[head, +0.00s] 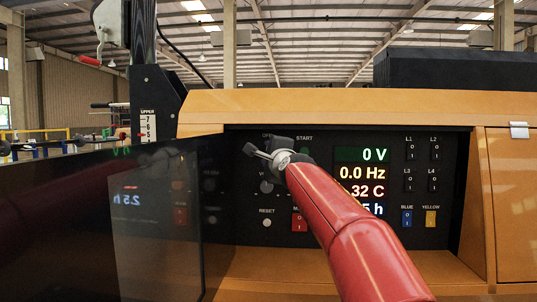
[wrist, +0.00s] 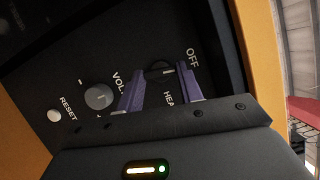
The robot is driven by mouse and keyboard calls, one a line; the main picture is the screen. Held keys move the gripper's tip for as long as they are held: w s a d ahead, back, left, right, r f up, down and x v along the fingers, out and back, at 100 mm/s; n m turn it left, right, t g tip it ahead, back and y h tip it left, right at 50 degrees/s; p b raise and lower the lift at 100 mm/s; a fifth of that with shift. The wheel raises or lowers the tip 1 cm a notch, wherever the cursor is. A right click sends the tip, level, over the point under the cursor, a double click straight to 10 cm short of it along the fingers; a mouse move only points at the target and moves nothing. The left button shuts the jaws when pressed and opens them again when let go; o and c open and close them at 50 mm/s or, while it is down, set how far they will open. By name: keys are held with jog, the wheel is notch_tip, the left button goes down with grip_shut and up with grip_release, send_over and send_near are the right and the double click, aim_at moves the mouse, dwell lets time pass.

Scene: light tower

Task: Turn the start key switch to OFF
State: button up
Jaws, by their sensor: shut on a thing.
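The start key switch (wrist: 157,70) is a small dark round switch on the black control panel, just beside the OFF label in the wrist view. My gripper (wrist: 160,77) has its two purple fingers on either side of the switch and is shut on it. In the head view my gripper (head: 258,152) is at the panel's upper left, below the OFF label, and hides the switch. I cannot tell which way the key points.
A VOL. knob (wrist: 98,97) and a RESET button (head: 266,223) are close by. The display (head: 362,171) reads 0 V and 0.0 Hz. Rocker switches (head: 423,165) are at the right. The open dark door (head: 110,225) stands left of the panel.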

jog(key=shift+n+g, duration=0.4)
jog(key=shift+n, duration=0.6)
jog(key=o, duration=1)
jog(key=shift+s, duration=0.1)
jog(key=b+v, duration=0.2)
jog(key=v, duration=0.5)
jog(key=shift+s+d+b, duration=0.1)
jog(key=shift+s+b, duration=0.2)
